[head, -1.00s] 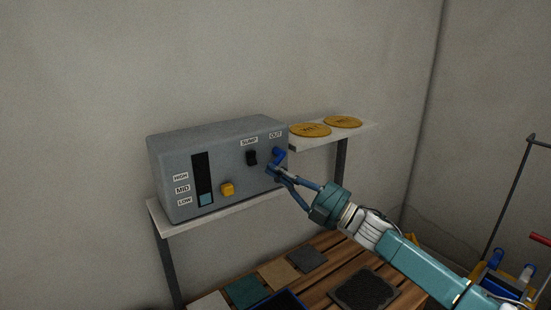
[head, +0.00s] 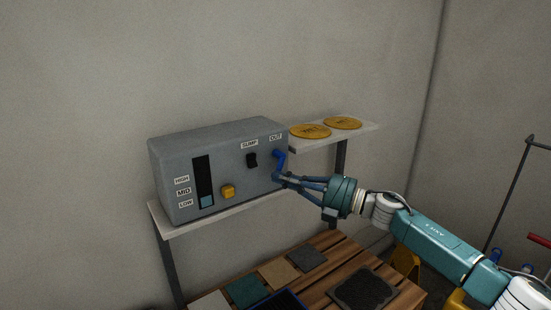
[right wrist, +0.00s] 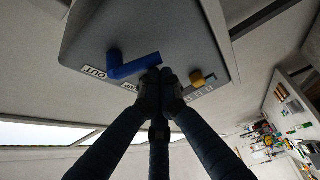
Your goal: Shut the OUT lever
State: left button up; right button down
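The blue OUT lever (head: 279,160) is on the right side of the front of a grey box (head: 220,165), below the OUT label. Its handle points down, away from the label. In the right wrist view the lever (right wrist: 133,66) runs sideways from its pivot by the label. My right gripper (head: 279,178) is at the lever's lower free end. In the right wrist view my right gripper's fingertips (right wrist: 160,76) are close together, right beside the lever's end. Whether they touch it is not clear. My left gripper is out of view.
The box also has a black SUMP switch (head: 252,160), a yellow knob (head: 228,191) and a level gauge (head: 203,180). Two yellow discs lie on a shelf (head: 363,132) to the right. A slatted wooden table (head: 335,262) with coloured mats stands below.

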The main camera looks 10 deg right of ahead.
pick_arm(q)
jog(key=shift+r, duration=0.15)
pick_arm(e)
jog(key=shift+w+d+n, duration=0.1)
jog(key=shift+d+n, duration=0.15)
jog(key=shift+n, duration=0.25)
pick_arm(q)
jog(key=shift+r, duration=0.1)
pick_arm(e)
jog(key=shift+w+d+f, duration=0.1)
jog(key=shift+d+f, duration=0.15)
dwell(0.4)
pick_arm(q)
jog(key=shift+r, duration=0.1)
pick_arm(e)
jog(key=shift+g, duration=0.3)
